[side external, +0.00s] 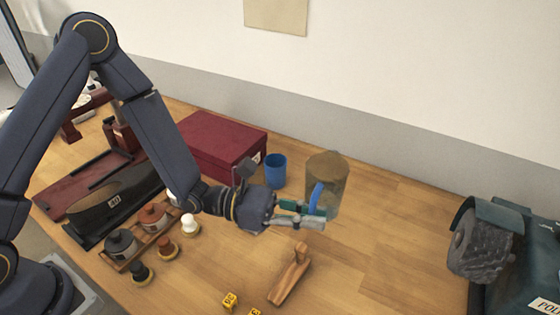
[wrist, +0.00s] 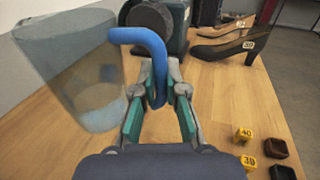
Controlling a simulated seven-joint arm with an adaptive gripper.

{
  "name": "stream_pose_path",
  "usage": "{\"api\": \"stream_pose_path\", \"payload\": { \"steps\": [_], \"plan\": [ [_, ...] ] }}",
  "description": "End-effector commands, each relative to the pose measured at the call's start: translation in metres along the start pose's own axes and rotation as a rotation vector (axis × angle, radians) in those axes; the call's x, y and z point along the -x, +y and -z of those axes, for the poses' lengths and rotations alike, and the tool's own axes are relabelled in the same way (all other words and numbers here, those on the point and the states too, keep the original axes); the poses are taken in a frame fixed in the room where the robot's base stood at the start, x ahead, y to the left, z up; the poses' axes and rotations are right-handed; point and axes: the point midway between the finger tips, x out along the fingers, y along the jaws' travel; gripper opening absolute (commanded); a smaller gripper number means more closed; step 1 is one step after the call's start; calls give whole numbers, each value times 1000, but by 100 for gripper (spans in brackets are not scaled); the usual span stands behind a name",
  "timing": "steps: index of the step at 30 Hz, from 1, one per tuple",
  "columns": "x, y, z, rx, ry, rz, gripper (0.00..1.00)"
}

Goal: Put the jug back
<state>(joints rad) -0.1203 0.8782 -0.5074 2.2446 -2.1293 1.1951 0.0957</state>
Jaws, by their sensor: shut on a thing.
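The jug (side external: 327,175) is a see-through brownish-grey vessel with a blue handle. In the wrist view the jug (wrist: 70,85) fills the upper left and looks tilted, and its blue handle (wrist: 152,52) runs down between my fingers. My gripper (side external: 308,215) is shut on the handle, with the jug's body beyond the fingers in the side view. In the wrist view my gripper (wrist: 158,95) has its green pads either side of the handle. I cannot tell whether the jug's base touches the table. A blue cup (side external: 275,170) stands left of the jug.
A maroon box (side external: 205,145) stands behind my arm. A rack of small pots (side external: 137,240) lies at left. A wooden piece (side external: 291,274) and yellow number markers (side external: 230,299) lie in front. A dark green case (side external: 505,245) stands at far right. Table between jug and case is clear.

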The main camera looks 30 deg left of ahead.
Motion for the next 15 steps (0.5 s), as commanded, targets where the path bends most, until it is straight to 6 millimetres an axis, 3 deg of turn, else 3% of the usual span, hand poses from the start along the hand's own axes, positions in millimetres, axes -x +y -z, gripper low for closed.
{"api": "stream_pose_path", "payload": {
  "steps": [3,7,15],
  "plan": [
    [-4,-8,-11,-3,1,85,0],
    [-11,-7,-11,0,2,127,0],
    [-60,28,15,0,1,131,0]
  ]
}}
